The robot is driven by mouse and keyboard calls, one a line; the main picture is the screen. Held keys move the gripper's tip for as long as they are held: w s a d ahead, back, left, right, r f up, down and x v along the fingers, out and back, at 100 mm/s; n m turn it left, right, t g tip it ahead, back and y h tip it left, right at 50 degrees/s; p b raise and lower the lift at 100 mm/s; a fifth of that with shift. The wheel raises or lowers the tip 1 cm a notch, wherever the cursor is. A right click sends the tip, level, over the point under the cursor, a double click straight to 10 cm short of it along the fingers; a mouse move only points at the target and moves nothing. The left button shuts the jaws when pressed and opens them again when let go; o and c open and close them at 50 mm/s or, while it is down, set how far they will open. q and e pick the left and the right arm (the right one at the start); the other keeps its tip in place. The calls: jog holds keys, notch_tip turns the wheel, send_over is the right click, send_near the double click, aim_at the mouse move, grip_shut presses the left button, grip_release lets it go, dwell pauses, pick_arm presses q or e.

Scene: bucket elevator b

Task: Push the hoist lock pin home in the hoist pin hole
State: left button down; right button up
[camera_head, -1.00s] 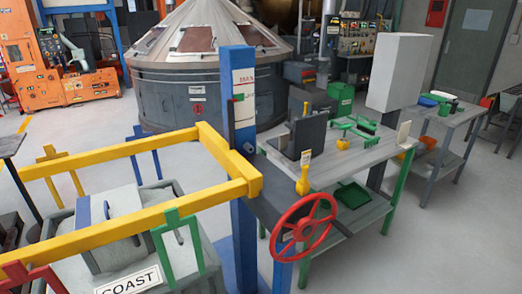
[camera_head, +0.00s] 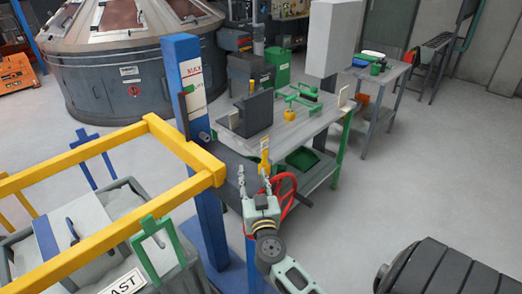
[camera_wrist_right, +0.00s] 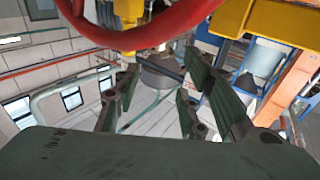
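A yellow pin-like piece with a pale tag (camera_head: 265,157), perhaps the hoist lock pin, stands upright by the near end of the workbench. A red handwheel (camera_head: 286,190) is just below it, partly hidden by my right gripper (camera_head: 258,179). That gripper is open, fingers apart and pointing up, in front of the wheel and pin. In the right wrist view, the open gripper (camera_wrist_right: 163,92) has nothing clearly between its fingers, and the red wheel rim (camera_wrist_right: 150,36) crosses close ahead. I cannot make out the hoist pin hole. My left gripper is not in view.
A blue post (camera_head: 184,80) and yellow rails (camera_head: 180,148) stand left of my right gripper. The bench top (camera_head: 312,122) behind holds green tools and a dark upright block (camera_head: 256,112). Open floor (camera_head: 400,190) lies to the right. A dark ribbed body fills the lower right corner.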

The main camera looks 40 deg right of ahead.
aim_at(264, 155)
jog(key=w+d+g, duration=0.1)
jog(key=d, duration=0.2)
jog(key=w+d+m+h+p, duration=0.1)
jog(key=w+d, duration=0.1)
jog(key=d, duration=0.1)
jog(key=w+d+m+g+h, duration=0.1)
jog(key=w+d, duration=0.1)
jog(key=d, duration=0.1)
jog(key=shift+r+g, duration=0.2)
jog(key=shift+g, duration=0.1)
jog(key=shift+a, duration=0.1)
grip_shut()
